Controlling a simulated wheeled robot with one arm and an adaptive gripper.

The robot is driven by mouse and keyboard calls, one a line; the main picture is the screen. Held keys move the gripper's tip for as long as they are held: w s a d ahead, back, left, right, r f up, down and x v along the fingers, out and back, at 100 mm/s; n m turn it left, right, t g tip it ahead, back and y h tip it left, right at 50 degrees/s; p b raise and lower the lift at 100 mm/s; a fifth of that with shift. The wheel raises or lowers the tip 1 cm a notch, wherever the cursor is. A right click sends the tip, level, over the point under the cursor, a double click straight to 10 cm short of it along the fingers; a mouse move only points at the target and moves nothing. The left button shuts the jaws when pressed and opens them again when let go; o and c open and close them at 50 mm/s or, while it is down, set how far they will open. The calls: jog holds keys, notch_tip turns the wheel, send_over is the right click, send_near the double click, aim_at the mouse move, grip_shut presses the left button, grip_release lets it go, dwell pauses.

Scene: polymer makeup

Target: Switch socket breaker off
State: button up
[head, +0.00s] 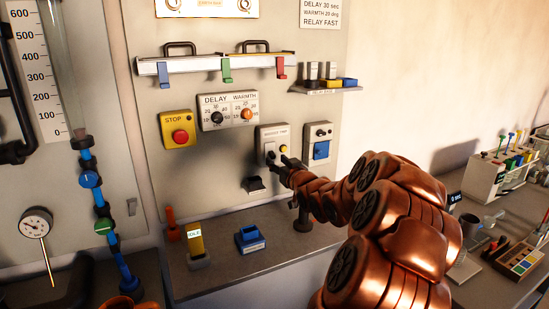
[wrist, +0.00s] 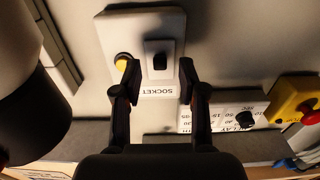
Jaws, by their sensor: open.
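The socket breaker box (head: 271,131) is a pale box on the wall panel; in the wrist view its plate (wrist: 142,27) carries an upside-down SOCKET label (wrist: 158,91). A black rocker switch (wrist: 159,58) sits on it, beside a round yellow button (wrist: 123,62); the button also shows in the head view (head: 283,149). My gripper (head: 281,162) is at the lower part of the box. In the wrist view my gripper (wrist: 158,76) is open and empty, its fingertips on either side of the rocker. I cannot tell whether they touch the plate, or the rocker's position.
Left of the box are a DELAY and WARMTH dial plate (head: 229,111) and a yellow STOP box (head: 177,129). A box with a blue part (head: 320,143) is close on the right. Below is a counter with a blue block (head: 250,240) and a yellow IDLE piece (head: 195,240).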

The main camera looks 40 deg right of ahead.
aim_at(272, 155)
jog(key=shift+p+x, duration=0.3)
jog(key=shift+x, duration=1.05)
jog(key=shift+c, duration=0.2)
grip_shut()
